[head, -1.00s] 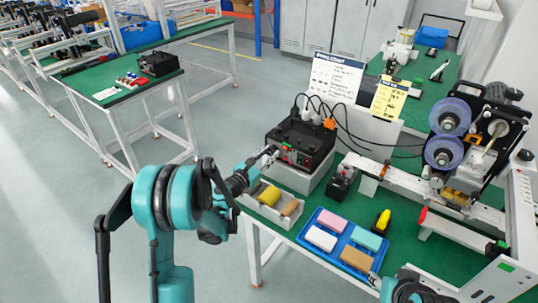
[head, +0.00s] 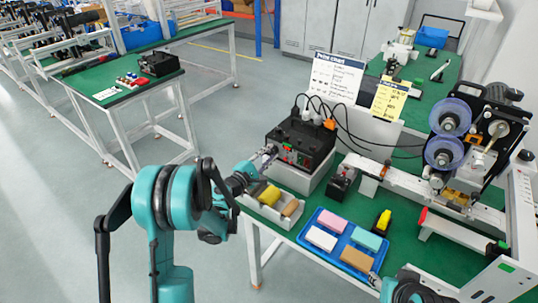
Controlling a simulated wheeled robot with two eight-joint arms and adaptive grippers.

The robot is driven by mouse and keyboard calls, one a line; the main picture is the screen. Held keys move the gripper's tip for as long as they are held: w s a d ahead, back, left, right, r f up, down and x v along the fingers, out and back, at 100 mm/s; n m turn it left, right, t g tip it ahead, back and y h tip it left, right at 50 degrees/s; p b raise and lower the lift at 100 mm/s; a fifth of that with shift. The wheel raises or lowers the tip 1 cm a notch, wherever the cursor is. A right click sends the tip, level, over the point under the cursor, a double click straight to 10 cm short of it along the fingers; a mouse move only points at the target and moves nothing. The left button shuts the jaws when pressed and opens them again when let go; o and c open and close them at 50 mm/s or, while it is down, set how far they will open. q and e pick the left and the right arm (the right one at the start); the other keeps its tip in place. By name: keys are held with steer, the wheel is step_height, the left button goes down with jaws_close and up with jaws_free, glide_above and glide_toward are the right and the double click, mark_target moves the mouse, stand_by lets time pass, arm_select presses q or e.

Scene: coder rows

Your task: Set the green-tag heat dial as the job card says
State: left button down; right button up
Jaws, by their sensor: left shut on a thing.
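The black control box (head: 303,141) stands on a light base at the left end of the green bench. Its front panel (head: 296,157) has small red and green parts, too small to read. My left gripper (head: 267,157) is at the left part of this panel, shut on a heat dial that its fingers hide. I cannot make out the dial's tag or pointer. The yellow job card (head: 389,98) stands upright behind the box, beside a white chart (head: 335,78); the writing on it is too small to read. My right gripper (head: 376,281) shows only partly at the bottom, near the blue tray.
An open bin (head: 262,212) with yellow and brown blocks sits just below my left gripper. A blue tray (head: 309,237) holds several coloured blocks. A small black device (head: 341,182), a yellow-and-black object (head: 383,221) and the reel machine (head: 462,147) stand to the right. Black cables loop behind the box.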

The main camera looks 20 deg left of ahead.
arm_select(q)
steer(key=m, duration=1.1)
steer(key=shift+m, duration=0.4)
stand_by(0.3)
steer(key=c, duration=1.3)
jaws_free()
steer(key=v, duration=1.2)
steer(key=shift+r, duration=0.1)
